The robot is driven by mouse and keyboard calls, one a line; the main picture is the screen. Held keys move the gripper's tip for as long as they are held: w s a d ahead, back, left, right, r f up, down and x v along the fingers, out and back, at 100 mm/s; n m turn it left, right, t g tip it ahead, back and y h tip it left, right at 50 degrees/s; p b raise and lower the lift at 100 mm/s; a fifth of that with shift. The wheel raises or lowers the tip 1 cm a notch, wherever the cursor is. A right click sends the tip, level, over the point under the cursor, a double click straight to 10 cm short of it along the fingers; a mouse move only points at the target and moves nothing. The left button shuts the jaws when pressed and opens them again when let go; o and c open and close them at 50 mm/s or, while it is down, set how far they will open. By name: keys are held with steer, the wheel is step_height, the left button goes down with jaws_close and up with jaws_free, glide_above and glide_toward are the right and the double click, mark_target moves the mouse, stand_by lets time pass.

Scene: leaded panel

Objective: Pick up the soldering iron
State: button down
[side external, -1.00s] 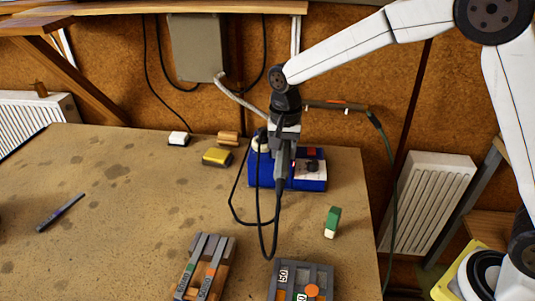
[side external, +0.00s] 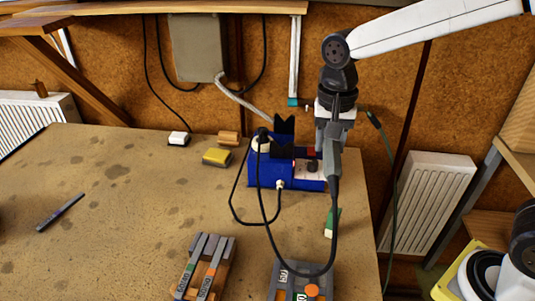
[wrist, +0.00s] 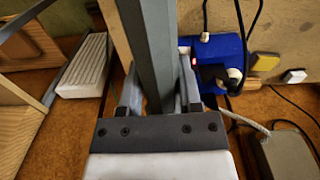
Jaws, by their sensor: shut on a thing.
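My gripper (side external: 334,122) is shut on the soldering iron (side external: 333,162) and holds it above the right part of the bench. The iron is grey and hangs roughly upright below the jaws, with a black cable leaving its lower end. The cable loops down over the bench and back to the blue soldering station (side external: 262,179). A black holder (side external: 283,134) stands empty on the station. In the wrist view the iron (wrist: 147,45) runs between the two fingers of my gripper (wrist: 158,98), and the station (wrist: 222,58) lies to the right. The tip of the iron is hidden.
A green and white block (side external: 331,224) stands below the iron. Two trays, one with grey bars (side external: 206,265) and one with an orange knob (side external: 311,290), lie at the front. A yellow sponge (side external: 216,157) and a dark pen (side external: 61,212) lie left.

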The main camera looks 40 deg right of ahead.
steer(key=shift+s+d+r, duration=0.1)
steer(key=shift+s+r, duration=0.25)
steer(key=shift+s, duration=0.3)
stand_by(0.4)
steer(key=s+a+f+n+g, duration=0.1)
steer(key=s+a, duration=0.3)
steer(key=a, duration=0.4)
steer(key=s+a+f+n+g, duration=0.1)
steer(key=s+a+f+n, duration=0.1)
steer(key=a, duration=0.7)
steer(key=s+a+f+n, duration=0.2)
steer(key=s+a, duration=0.3)
steer(key=a, duration=0.4)
steer(key=shift+s+n+g+y, duration=0.3)
steer(key=shift+s+n+g, duration=0.1)
steer(key=shift+n, duration=0.2)
steer(key=shift+a+f, duration=0.1)
steer(key=shift+f, duration=3.25)
steer(key=shift+r, duration=0.15)
